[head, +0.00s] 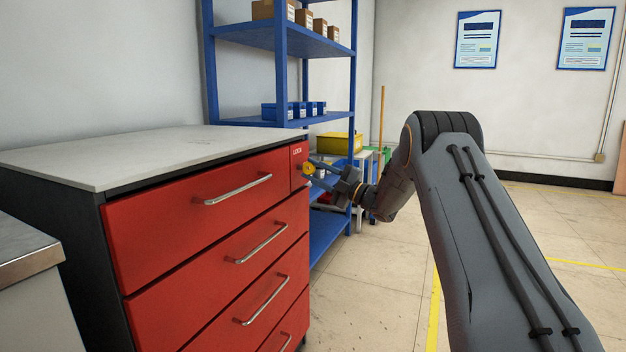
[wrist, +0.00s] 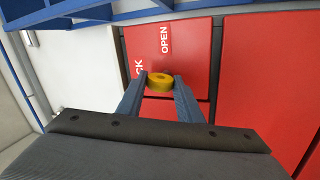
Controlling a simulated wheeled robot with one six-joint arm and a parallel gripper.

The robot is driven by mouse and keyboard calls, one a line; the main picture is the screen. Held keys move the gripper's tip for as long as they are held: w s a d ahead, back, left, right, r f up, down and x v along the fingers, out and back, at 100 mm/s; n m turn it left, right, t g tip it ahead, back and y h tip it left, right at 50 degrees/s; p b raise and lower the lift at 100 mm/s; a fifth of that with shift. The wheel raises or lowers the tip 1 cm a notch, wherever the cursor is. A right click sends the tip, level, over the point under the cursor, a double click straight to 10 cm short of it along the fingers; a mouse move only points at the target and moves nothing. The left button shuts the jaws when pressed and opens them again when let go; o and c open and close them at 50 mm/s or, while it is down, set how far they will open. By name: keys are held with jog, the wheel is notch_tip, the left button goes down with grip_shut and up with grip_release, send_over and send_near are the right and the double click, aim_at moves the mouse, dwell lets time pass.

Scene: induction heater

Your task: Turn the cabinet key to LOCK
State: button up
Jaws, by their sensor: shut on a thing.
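The red drawer cabinet (head: 190,215) stands at the left in the head view, with a small red lock panel (head: 298,155) at its upper right corner. The panel carries a "LOCK" label there. In the wrist view the panel (wrist: 185,55) shows an "OPEN" label and part of another label ending in "CK". The yellow key (wrist: 160,82) sits at the panel; its yellow also shows in the head view (head: 308,169). My gripper (wrist: 160,86) is shut on the yellow key, one finger on each side. The keyhole and the pointing direction of the key cannot be made out.
A blue shelf rack (head: 283,80) with boxes stands just behind the cabinet. A small table with a yellow box (head: 340,143) is behind my gripper. A grey worktop (head: 25,250) is at the left edge. Open floor (head: 375,290) lies right of the cabinet.

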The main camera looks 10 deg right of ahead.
jog(key=shift+f+n+g+y+b, duration=0.1)
jog(key=shift+n+g+y+b, duration=0.35)
jog(key=shift+n, duration=0.4)
jog(key=shift+n+g+y+b, duration=0.2)
jog(key=shift+n+b, duration=0.3)
jog(key=shift+n, duration=0.65)
jog(key=o, duration=1)
jog(key=shift+o, duration=0.2)
jog(key=p+v, duration=0.1)
jog(key=v, duration=0.6)
jog(key=shift+s+d, duration=0.2)
jog(key=shift+d, duration=0.1)
